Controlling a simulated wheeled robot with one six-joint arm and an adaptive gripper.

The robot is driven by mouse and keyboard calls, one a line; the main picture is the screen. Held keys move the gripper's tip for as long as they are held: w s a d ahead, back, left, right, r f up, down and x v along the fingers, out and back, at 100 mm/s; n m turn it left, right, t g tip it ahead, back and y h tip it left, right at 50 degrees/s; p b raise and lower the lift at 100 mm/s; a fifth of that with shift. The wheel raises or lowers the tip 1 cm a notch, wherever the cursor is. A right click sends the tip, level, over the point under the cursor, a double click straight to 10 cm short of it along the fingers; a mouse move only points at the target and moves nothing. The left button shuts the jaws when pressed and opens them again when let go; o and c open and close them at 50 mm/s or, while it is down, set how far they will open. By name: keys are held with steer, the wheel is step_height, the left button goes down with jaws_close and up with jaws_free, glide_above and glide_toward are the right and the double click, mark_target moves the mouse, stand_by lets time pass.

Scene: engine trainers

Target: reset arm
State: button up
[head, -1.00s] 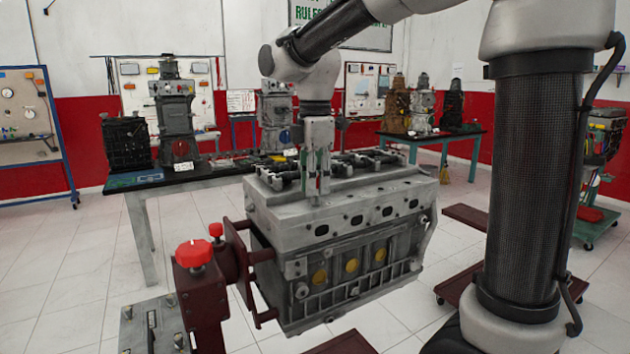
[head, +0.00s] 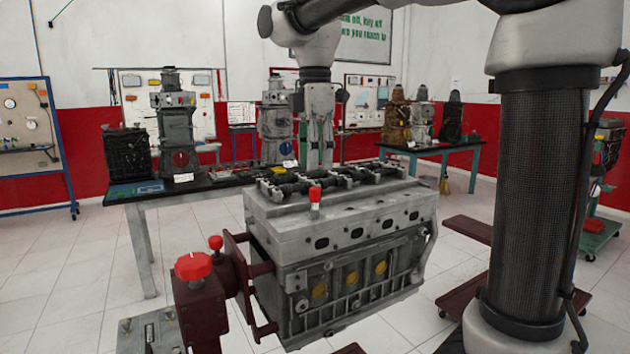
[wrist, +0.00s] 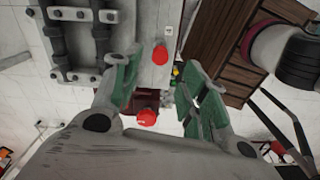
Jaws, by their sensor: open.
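My gripper (head: 319,160) is in the upper middle of the head view, pointing down above the engine block's top. In the wrist view its two green-padded fingers (wrist: 158,95) are spread apart with nothing held between them. The grey engine block (head: 330,232) is mounted on a dark red stand. A small red-topped piece (head: 315,197) stands upright on its top face, clear of the fingers. It also shows in the wrist view (wrist: 160,54).
The stand's red knob (head: 193,266) is at the front left. A black-topped table (head: 215,183) with engine parts stands behind the block. A teal table (head: 445,146) is at the back right. White tiled floor (head: 60,300) is open at left.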

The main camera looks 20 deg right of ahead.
steer(key=m, duration=0.2)
steer(key=w+m, duration=0.1)
steer(key=m, duration=0.2)
steer(key=shift+a+f+t, duration=0.15)
steer(key=shift+a+t, duration=0.05)
steer(key=shift+t, duration=0.1)
steer(key=s+f+m, duration=0.1)
steer(key=d+f+m, duration=0.1)
steer(key=shift+s+d+f+m, duration=0.2)
steer(key=shift+s+f+m, duration=0.05)
steer(key=shift+s+m, duration=0.1)
steer(key=s+d+f+m+t, duration=0.2)
steer(key=s+d+f+m, duration=0.2)
steer(key=s+d, duration=0.3)
steer(key=s+d+f+m+t, duration=0.1)
steer(key=s+d+f+m, duration=0.4)
steer(key=s, duration=0.7)
steer(key=shift+s+d+m+t, duration=0.15)
steer(key=shift+d+m+t, duration=0.25)
steer(key=shift+d+m, duration=0.4)
steer(key=shift+d+f, duration=0.1)
steer(key=shift+d, duration=0.05)
